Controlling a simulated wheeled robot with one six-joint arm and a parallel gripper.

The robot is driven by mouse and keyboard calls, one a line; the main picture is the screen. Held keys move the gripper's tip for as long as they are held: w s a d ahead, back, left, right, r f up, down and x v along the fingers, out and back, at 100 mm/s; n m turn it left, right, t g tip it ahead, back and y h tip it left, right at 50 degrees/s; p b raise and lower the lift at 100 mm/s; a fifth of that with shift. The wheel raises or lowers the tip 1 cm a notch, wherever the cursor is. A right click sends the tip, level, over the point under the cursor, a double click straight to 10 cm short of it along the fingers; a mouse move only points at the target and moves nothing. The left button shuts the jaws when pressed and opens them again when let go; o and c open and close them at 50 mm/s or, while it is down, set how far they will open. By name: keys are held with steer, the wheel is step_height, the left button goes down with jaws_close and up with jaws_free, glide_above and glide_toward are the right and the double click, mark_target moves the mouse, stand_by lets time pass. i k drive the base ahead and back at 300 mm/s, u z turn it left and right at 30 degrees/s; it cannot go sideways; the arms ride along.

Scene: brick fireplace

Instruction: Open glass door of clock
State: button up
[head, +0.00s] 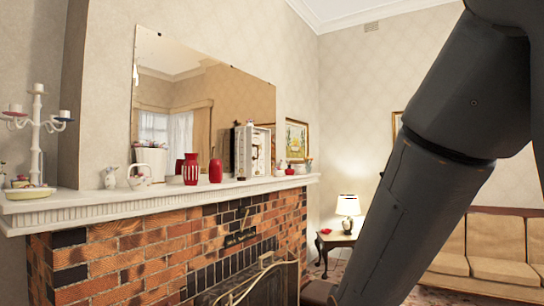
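A pale, box-shaped object that looks like the clock (254,150) stands upright on the mantel shelf, in front of the mirror's right end in the head view. It is small and seen at an angle. I cannot make out its glass door clearly, or whether the door is open or shut. My dark arm crosses the right side of the view and leaves at the bottom edge. My gripper is out of the picture, so its state and its distance from the clock do not show.
The white mantel shelf (150,203) holds red vases (190,169), white ornaments (139,178) and a candelabra (38,130). A large mirror (165,95) stands behind them. A brick fireplace (130,262) is below. A lamp (347,207) and sofa (490,245) are farther back right.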

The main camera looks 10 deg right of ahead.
mark_target(249, 144)
steer(key=z, duration=0.35)
steer(key=i, duration=1.85)
steer(key=z, duration=0.3)
